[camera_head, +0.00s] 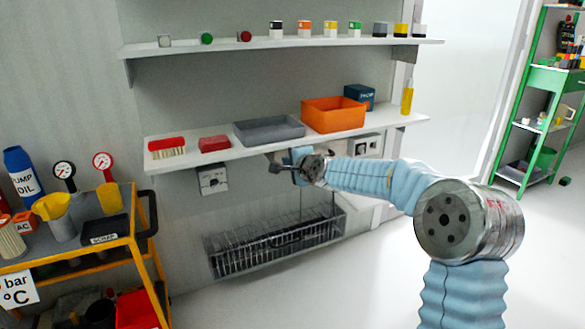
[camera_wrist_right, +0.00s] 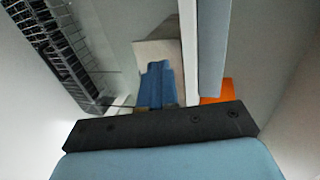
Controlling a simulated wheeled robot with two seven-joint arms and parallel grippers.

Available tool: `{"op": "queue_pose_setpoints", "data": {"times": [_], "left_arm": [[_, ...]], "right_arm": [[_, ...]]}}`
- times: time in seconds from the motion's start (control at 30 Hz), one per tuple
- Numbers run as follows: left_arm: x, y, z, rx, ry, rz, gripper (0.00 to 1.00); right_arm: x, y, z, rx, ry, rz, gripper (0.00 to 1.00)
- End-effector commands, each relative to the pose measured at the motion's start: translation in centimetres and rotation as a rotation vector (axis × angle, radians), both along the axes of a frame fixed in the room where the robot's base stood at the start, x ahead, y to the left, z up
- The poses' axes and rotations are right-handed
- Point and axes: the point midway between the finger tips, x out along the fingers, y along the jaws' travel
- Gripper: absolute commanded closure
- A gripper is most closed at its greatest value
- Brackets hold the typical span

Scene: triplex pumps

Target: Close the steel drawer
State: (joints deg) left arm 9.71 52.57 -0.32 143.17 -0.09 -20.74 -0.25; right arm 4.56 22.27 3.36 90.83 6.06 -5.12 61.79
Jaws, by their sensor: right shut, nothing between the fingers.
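I cannot make out a clear steel drawer front. A grey steel wire basket (camera_head: 275,240) hangs low against the wall below the long shelf, and it also shows at the upper left of the right wrist view (camera_wrist_right: 48,40). I cannot tell whether it is the drawer. My right gripper (camera_head: 274,165) is shut and empty, just under the front edge of the shelf and above the basket, apart from it. A blue piece and a dark bar fill the middle of the wrist view. My left gripper is not in view.
The shelf (camera_head: 185,164) holds a grey tray (camera_head: 268,130), an orange bin (camera_head: 333,115) and brushes. Wall boxes (camera_head: 212,178) sit under it. A yellow cart (camera_head: 140,250) stands at left, a green rack (camera_head: 553,80) at far right. The floor between is clear.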

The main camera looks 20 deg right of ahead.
Motion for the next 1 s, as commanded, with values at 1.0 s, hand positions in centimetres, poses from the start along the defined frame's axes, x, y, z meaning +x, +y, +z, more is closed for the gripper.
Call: {"op": "queue_pose_setpoints", "data": {"times": [1.0], "left_arm": [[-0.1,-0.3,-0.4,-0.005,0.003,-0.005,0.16]], "right_arm": [[-9.3,1.2,-4.7,-0.109,0.13,0.08,1.0]]}}
